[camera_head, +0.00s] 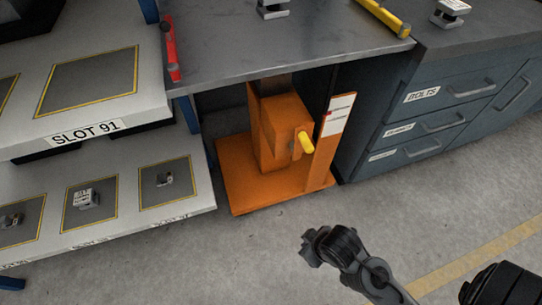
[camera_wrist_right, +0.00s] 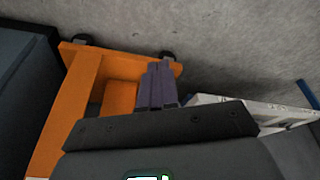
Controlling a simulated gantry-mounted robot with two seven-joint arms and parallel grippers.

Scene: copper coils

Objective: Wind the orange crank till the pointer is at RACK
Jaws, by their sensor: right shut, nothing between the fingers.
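The orange crank unit (camera_head: 283,135) stands on an orange base plate (camera_head: 240,190) under the grey bench. A yellow handle (camera_head: 306,142) sticks out of its front. An upright orange panel (camera_head: 322,160) beside it carries a white scale card (camera_head: 340,112) with a small red mark (camera_head: 328,114) at its left edge, likely the pointer; the lettering is too small to read. My right gripper (camera_head: 308,247) is in front of the unit and apart from the handle. In the right wrist view its fingers (camera_wrist_right: 157,85) are shut and empty, with the orange unit (camera_wrist_right: 85,85) beyond. My left gripper is out of view.
A grey drawer cabinet (camera_head: 440,115) stands close on the right. White shelves with framed slots (camera_head: 150,211) stand on the left. The bench top (camera_head: 285,50) overhangs the unit. The concrete floor in front is clear.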

